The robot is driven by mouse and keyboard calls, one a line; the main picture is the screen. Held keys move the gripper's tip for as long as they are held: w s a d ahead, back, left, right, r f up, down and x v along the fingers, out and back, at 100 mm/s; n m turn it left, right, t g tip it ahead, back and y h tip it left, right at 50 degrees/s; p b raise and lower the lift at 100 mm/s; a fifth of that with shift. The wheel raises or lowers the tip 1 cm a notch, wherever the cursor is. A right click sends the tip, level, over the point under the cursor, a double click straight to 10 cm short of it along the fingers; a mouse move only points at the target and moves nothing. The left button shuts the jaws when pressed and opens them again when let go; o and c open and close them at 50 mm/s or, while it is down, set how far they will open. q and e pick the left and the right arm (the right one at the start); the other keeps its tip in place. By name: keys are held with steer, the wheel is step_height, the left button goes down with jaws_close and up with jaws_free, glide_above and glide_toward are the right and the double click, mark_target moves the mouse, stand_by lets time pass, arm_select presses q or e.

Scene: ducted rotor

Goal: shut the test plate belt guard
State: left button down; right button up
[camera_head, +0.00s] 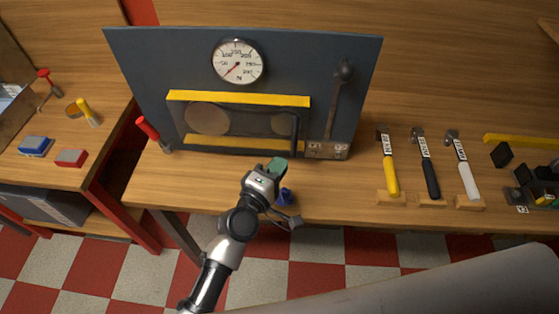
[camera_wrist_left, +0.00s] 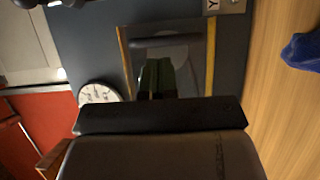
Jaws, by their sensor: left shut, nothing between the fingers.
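The test plate (camera_head: 150,70) is an upright dark blue-grey board at the back of the bench. The belt guard (camera_head: 240,98) on its front has yellow upper and lower edges and a dark see-through face, with round pulley shapes behind it. A black bar handle (camera_head: 295,132) stands upright at its right end. I cannot tell how far the guard is open. My left gripper (camera_head: 277,166), with green fingertips, is shut and empty, below and left of the handle. In the left wrist view the fingers (camera_wrist_left: 157,76) point at the guard (camera_wrist_left: 210,65), and the handle (camera_wrist_left: 165,42) shows beyond them. My right gripper is not in view.
A gauge (camera_head: 237,62) sits above the guard, and a black-knobbed lever (camera_head: 343,72) is right of it. A red-handled tool (camera_head: 148,128) stands left of the plate. A blue object (camera_head: 284,196) lies near the gripper. Hammers (camera_head: 430,178) rest on the right.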

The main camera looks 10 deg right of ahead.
arm_select(q)
steer(key=s+b, duration=0.1)
steer(key=s, duration=0.8)
steer(key=s+a+f+m+g+y, duration=0.2)
steer(key=s+a+f, duration=0.15)
steer(key=f, duration=0.75)
steer(key=s+a+f+m+g+y, duration=0.25)
steer(key=a+f, duration=0.25)
steer(key=f, duration=0.6)
steer(key=s+a+f+m+g+y, duration=0.2)
steer(key=a+f+y, duration=0.15)
steer(key=f, duration=0.85)
steer(key=s+a+f+m+g+y, duration=0.1)
steer(key=s+a+f+m+g, duration=0.2)
steer(key=s+a+f, duration=0.4)
steer(key=s+a+f+m+g+y, duration=0.2)
steer(key=s+a+f, duration=0.5)
steer(key=s+a, duration=0.4)
steer(key=s+m+g, duration=0.1)
steer(key=s, duration=0.3)
steer(key=shift+y, duration=0.3)
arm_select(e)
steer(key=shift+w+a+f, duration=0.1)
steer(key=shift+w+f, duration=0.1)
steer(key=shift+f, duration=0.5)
arm_select(q)
steer(key=shift+d, duration=0.1)
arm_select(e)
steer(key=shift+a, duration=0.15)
